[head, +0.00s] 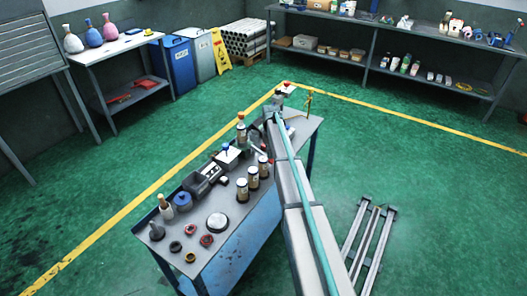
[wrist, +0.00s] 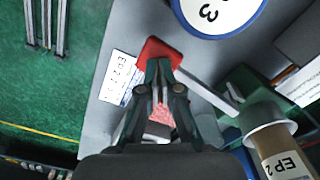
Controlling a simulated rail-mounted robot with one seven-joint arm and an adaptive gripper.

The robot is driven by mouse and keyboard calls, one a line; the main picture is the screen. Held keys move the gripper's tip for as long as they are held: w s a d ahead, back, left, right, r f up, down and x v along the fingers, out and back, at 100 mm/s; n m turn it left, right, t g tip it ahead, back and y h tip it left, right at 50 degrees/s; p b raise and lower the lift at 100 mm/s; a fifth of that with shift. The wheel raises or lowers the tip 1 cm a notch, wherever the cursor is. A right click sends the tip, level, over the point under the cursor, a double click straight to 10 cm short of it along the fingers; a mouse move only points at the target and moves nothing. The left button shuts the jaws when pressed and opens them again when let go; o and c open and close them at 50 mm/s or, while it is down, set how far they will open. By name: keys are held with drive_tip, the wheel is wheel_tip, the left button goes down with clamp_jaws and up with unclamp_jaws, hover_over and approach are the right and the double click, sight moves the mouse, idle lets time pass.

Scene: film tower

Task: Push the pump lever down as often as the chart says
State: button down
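The pump lever is a pale bar (wrist: 208,92) with a red end grip (wrist: 158,50), in the wrist view. It runs from the grip down right to a dark green pump body (wrist: 243,92). My gripper (wrist: 161,66) has its fingertips close together over the grip, their tips overlapping it in the picture. I cannot tell whether they touch it. Nothing shows held between them. A white printed card (wrist: 121,76) lies left of the grip, partly covered by the fingers, its small print mostly unreadable. In the head view my arm hides the gripper.
A bottle marked "EP 2" (wrist: 283,150) stands at lower right. In the head view the narrow bench (head: 236,234) carries several bottles (head: 242,190) and rings (head: 206,241). Metal rails (head: 370,232) lie on the floor.

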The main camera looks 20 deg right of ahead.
drive_tip(key=shift+w+r+p, duration=0.1)
drive_tip(key=shift+r+p, duration=1.1)
drive_tip(key=shift+r, duration=1.5)
drive_tip(key=shift+f, duration=0.1)
drive_tip(key=shift+a+f+b, duration=0.1)
drive_tip(key=shift+f+b, duration=1)
drive_tip(key=shift+f, duration=1.55)
drive_tip(key=shift+r+p, duration=1.1)
drive_tip(key=shift+r, duration=1.6)
